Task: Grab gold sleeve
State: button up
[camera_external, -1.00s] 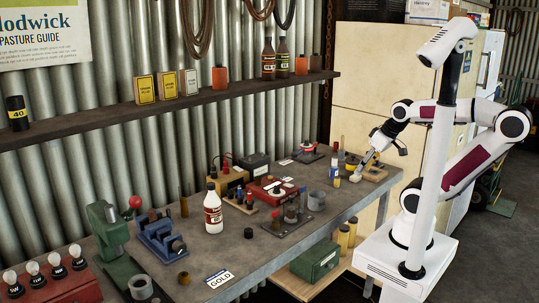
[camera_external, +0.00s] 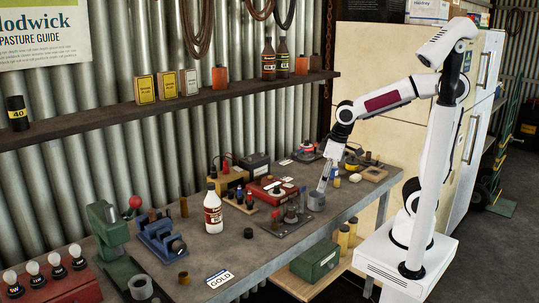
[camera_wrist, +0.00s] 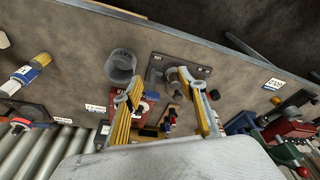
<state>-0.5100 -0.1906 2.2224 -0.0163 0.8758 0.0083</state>
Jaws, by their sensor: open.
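Two gold-brown sleeves show in the external view: a short sleeve (camera_external: 183,277) at the front left, beside the GOLD label (camera_external: 221,279), and a taller, thinner sleeve (camera_external: 184,207) behind the blue vise. I cannot tell for sure which is the gold sleeve. My gripper (camera_external: 322,189) points down above the bench, beside the grey cup, well to the right of both sleeves. In the wrist view my gripper (camera_wrist: 165,80) is open, its yellow-padded fingers apart with nothing held. The GOLD label (camera_wrist: 273,84) is at the right of that view.
The grey cup (camera_external: 316,201) and a dark plate with upright parts (camera_external: 290,221) are close to my gripper. A white bottle (camera_external: 213,210), blue vise (camera_external: 160,238) and green press (camera_external: 108,232) stand farther left. The front strip around the GOLD label is mostly clear.

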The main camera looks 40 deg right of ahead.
jog(key=w+a+f+n, duration=0.1)
jog(key=a+f, duration=0.3)
jog(key=a, duration=1)
jog(key=a+f+n+y, duration=0.1)
jog(key=a+f+n, duration=0.2)
jog(key=a, duration=1.2)
jog(key=w+a+f+n+y, duration=0.1)
jog(key=a+f, duration=0.3)
jog(key=a, duration=1)
jog(key=shift+w+a+f+n, duration=0.2)
jog(key=shift+w+f+n, duration=0.1)
jog(key=shift+f+n, duration=0.15)
jog(key=shift+y, duration=0.4)
jog(key=a, duration=0.2)
jog(key=w+a, duration=0.1)
jog(key=a, duration=0.1)
jog(key=shift+r, duration=0.4)
jog(key=t+y, duration=0.1)
send_near(184, 274)
jog(key=shift+a+f+m, duration=0.25)
jog(key=shift+a+f, duration=0.05)
jog(key=shift+f, duration=0.1)
jog(key=shift+f, duration=0.15)
jog(key=shift+x, duration=1.2)
jog(key=shift+x, duration=2.6)
